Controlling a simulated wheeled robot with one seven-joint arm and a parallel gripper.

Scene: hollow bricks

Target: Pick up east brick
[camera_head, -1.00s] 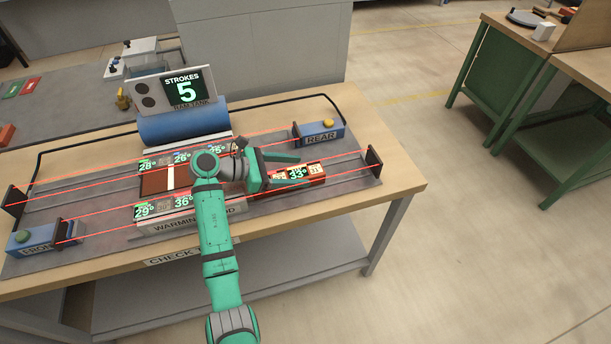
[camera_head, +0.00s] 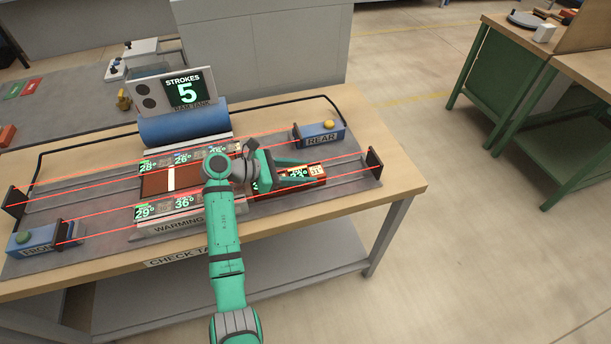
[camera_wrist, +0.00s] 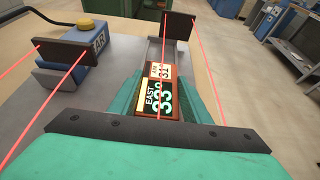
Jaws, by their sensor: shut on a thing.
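The east brick (camera_wrist: 152,98) is reddish brown, with an "EAST" label, a green 33° readout and a pale tag. In the wrist view it lies lengthwise between the teal fingers of my gripper (camera_wrist: 165,88). In the head view the brick (camera_head: 316,180) is at the right end of the bench's grey bed, partly covered by the fingers. My gripper (camera_head: 298,174) is shut on it from its sides. Whether the brick is clear of the bed, I cannot tell.
Red beams run along both sides between dark end posts (camera_head: 374,162). A blue box marked "REAR" (camera_head: 322,138) stands behind the brick. The warming bed (camera_head: 165,228) with several temperature readouts is to the left.

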